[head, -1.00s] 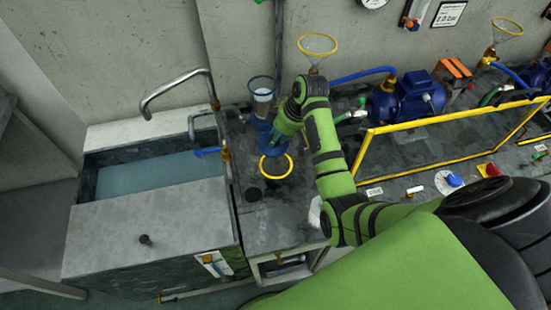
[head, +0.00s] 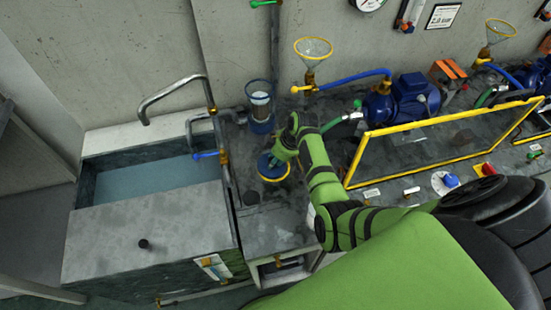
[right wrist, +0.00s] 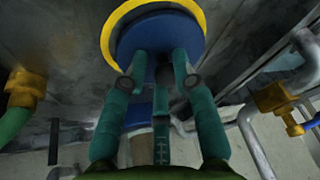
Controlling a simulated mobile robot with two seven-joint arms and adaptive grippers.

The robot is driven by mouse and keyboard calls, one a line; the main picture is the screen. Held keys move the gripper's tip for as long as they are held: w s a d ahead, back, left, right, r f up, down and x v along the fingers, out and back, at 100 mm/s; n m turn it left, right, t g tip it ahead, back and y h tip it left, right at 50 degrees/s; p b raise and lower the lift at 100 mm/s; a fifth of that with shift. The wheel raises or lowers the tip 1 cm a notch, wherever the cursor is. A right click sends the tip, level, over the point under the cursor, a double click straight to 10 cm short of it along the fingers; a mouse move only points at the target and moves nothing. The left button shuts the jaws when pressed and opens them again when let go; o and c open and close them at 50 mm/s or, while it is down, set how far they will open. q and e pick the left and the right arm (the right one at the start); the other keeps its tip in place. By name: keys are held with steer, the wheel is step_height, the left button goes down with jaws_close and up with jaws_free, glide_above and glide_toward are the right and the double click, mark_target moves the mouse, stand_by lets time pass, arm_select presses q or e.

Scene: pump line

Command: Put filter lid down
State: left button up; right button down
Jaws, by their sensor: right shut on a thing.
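The filter lid (head: 266,172) is a blue disc. In the head view it lies low over a yellow ring (head: 287,177) on the grey bench top, partly hidden by my right gripper. In the right wrist view the blue lid (right wrist: 150,38) sits within the yellow ring (right wrist: 196,10). My right gripper (head: 277,160) is shut on the lid from above; its green fingers (right wrist: 160,65) reach the lid's middle in the wrist view. Whether the lid rests fully on the bench I cannot tell. The open filter housing (head: 261,110), clear with a white insert, stands just behind. My left gripper is out of view.
A sink basin (head: 150,180) with a bent tap pipe (head: 175,90) lies to the left. A small dark round opening (head: 251,196) is left of the lid. A yellow-framed guard (head: 440,138) and blue pump (head: 405,98) stand to the right.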

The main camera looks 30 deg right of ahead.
steer(key=c, duration=1)
jaws_free()
steer(key=shift+f, duration=0.1)
steer(key=shift+d+r, duration=0.1)
steer(key=shift+r, duration=0.15)
steer(key=v, duration=1.1)
steer(key=shift+s+r, duration=0.1)
steer(key=shift+r, duration=0.25)
